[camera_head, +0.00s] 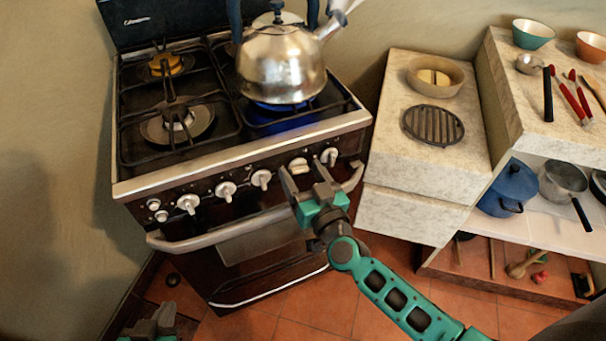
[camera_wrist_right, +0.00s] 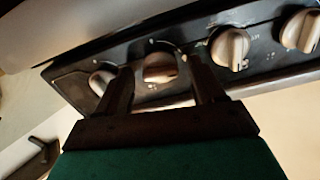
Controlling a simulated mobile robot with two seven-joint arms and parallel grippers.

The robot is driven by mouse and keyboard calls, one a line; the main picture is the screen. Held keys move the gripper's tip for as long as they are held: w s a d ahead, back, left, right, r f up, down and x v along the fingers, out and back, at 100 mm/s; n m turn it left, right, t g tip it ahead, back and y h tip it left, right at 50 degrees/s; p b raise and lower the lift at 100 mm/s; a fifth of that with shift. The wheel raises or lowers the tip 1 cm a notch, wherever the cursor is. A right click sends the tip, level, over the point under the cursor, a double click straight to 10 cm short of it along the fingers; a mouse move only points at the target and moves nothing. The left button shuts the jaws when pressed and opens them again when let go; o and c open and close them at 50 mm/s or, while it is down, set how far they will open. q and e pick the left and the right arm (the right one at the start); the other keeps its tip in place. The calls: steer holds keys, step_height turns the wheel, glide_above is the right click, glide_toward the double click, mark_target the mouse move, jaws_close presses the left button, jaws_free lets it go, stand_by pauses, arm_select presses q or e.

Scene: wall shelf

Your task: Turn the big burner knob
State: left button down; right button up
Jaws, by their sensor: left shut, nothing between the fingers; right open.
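A row of pale knobs runs along the stove's front panel in the head view. The knob second from the right (camera_head: 298,165) sits at a different angle from its neighbours. My right gripper (camera_head: 305,177) is open in front of this knob. In the right wrist view the knob (camera_wrist_right: 160,67) shows between the two fingertips; I cannot tell whether they touch it. The end knob (camera_head: 329,156) lies just right of the gripper in the head view. I cannot tell which knob is the big burner's. My left gripper (camera_head: 154,322) is shut and empty, low at the bottom left.
The oven handle (camera_head: 225,232) runs below the knobs. A stone counter (camera_head: 405,185) stands close on the right, beside shelves with pots and utensils. The tiled floor before the stove is mostly clear.

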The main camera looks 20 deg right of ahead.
steer(key=c, duration=1)
steer(key=shift+c, duration=0.2)
